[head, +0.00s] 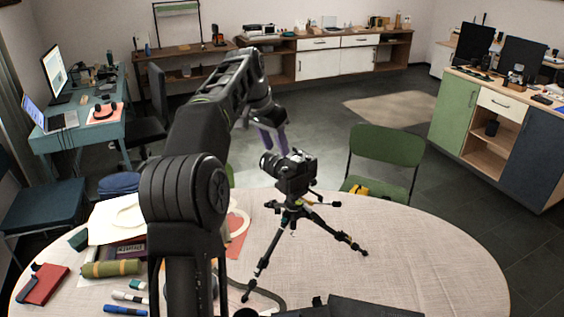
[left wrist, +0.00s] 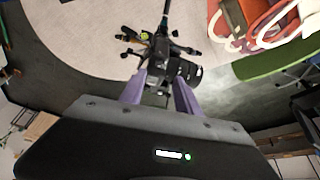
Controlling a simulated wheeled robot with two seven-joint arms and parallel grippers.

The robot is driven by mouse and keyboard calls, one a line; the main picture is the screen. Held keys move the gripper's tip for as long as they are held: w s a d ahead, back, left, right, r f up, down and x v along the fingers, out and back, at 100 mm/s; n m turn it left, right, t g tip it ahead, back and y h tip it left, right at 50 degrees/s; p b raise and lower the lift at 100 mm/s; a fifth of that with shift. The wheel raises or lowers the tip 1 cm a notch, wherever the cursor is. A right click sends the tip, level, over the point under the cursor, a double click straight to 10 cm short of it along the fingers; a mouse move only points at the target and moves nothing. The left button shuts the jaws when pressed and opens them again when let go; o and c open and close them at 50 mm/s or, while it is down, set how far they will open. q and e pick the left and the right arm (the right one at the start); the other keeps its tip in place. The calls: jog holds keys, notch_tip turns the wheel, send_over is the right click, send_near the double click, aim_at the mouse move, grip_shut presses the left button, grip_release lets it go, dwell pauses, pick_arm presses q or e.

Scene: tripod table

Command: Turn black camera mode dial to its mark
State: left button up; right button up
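The black camera (head: 295,176) stands upright on a small black tripod (head: 291,212) on the round table, its lens facing left in the head view. Its mode dial is too small to make out, so its setting and mark cannot be read. My left gripper (head: 273,146), with purple fingers, hangs just behind and above the camera's lens side. In the left wrist view the fingers of my left gripper (left wrist: 160,84) are spread apart, with the camera (left wrist: 178,70) showing between and beyond them. I see no contact with the camera. My right gripper is not in view.
The round table (head: 420,235) has clear room right of the tripod. A khaki roll (head: 111,269), a red item (head: 42,284), pens and papers lie at its left. A green chair (head: 385,158) stands behind it. A dark flat object (head: 365,307) lies at the front edge.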

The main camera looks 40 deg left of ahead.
aim_at(285, 168)
pick_arm(q)
jog(key=p+x, duration=0.1)
jog(key=x, duration=0.7)
jog(key=shift+c, duration=0.5)
grip_shut()
